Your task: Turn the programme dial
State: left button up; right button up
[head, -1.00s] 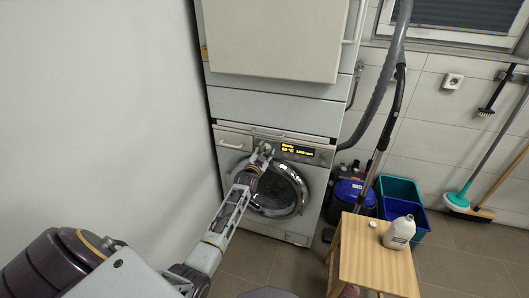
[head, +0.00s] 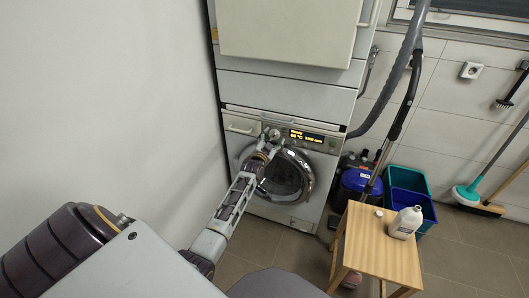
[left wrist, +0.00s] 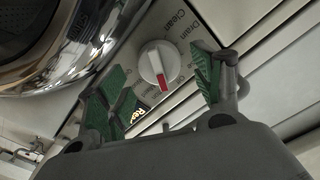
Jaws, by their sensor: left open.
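The programme dial (head: 275,134) is on the washing machine's control panel, left of the lit display (head: 308,137). In the left wrist view the dial (left wrist: 151,64) is a white round knob with a raised grip bar and a red mark at one end. "Drain" and "Clean" are printed beside it. My left gripper (head: 267,145) is open at the panel. In the left wrist view its green-padded fingers (left wrist: 160,85) stand apart, one to each side of the dial, with nothing held. I cannot tell whether they touch it. My right gripper is not in view.
The round door (head: 285,177) is below the panel, and a dryer (head: 285,93) is stacked above. A wall (head: 120,110) is close on the left. A wooden stool (head: 375,250) with a white bottle (head: 405,223) stands front right, near a vacuum cleaner (head: 357,184) and crates (head: 410,205).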

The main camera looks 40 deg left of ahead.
pick_arm(q)
jog(key=v, duration=1)
jog(key=shift+s, duration=0.15)
jog(key=shift+d, duration=0.15)
dwell(0.8)
